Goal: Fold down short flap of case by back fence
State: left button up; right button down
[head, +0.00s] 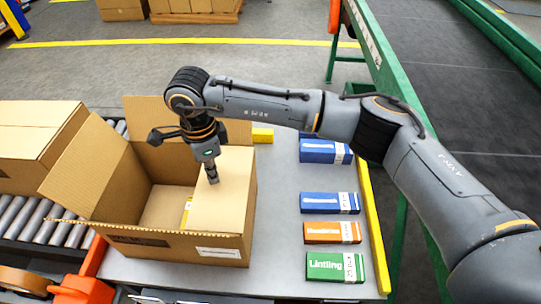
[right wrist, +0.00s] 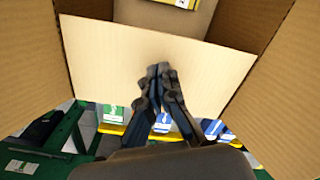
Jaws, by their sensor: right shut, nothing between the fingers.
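The open cardboard case (head: 185,250) stands on the grey table at the left of the head view. Its left flap (head: 85,165) leans outward and its back flap (head: 150,112) stands up behind my wrist. The short right flap (head: 228,200) lies inward over the right part of the opening. In the right wrist view this flap (right wrist: 110,55) is a pale panel between brown cardboard sides. My right gripper (head: 212,180) is shut and empty, pointing down with its tips at this flap; exact contact is unclear. It also shows in the wrist view (right wrist: 158,72). My left gripper is not in view.
A yellow-labelled item (head: 187,210) lies inside the case. Blue (head: 330,203), orange (head: 332,232) and green (head: 335,267) cartons lie right of it. A yellow rail (head: 376,235) edges the table. A roller conveyor (head: 45,225) with another case (head: 40,140) is at left.

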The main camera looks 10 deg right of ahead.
jog(key=shift+r, duration=0.15)
notch_tip(320, 180, up, 9)
jog(key=p, duration=0.4)
dwell(1.8)
